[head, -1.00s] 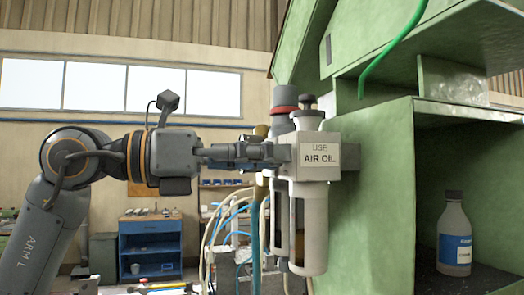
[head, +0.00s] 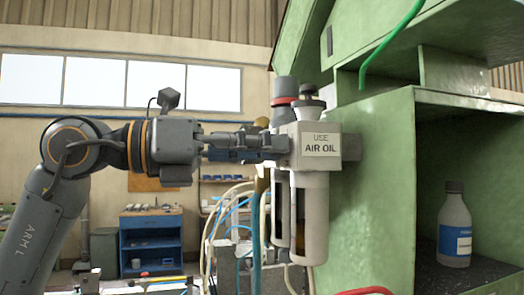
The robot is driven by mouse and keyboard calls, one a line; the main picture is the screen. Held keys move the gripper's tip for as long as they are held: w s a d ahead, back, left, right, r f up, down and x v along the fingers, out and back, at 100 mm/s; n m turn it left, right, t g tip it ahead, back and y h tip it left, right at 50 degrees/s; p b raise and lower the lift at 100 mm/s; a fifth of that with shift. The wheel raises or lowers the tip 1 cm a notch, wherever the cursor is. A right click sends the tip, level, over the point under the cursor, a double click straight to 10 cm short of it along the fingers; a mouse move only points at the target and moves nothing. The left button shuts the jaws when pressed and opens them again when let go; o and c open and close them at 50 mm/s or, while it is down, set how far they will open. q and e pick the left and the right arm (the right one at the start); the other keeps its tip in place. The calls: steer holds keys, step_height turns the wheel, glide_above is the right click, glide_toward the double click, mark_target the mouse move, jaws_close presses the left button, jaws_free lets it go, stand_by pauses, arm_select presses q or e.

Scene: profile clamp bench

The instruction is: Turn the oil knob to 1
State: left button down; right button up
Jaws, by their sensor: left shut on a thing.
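The white air-oil unit (head: 308,220), labelled "USE AIR OIL", is mounted at the left side of the green machine. A black knob (head: 308,90) stands upright on top of it, and a grey knob with a red ring (head: 286,88) stands just behind. No number or scale is legible on either. My left gripper (head: 280,143) reaches in from the left at the height of the label block, below both top knobs. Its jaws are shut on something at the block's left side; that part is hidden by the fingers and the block. My right gripper is not in view.
The green machine (head: 372,190) fills the right side close by. A bottle (head: 455,228) stands on its shelf. A green hose (head: 392,45) hangs above; cables and a red hose (head: 365,291) lie below. A blue cabinet (head: 151,245) stands farther back.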

arm_select(q)
steer(key=shift+n+b, duration=1.55)
steer(key=shift+n, duration=2.55)
steer(key=shift+r, duration=0.1)
steer(key=c, duration=1.2)
jaws_free()
steer(key=shift+w, duration=0.1)
steer(key=v, duration=1.2)
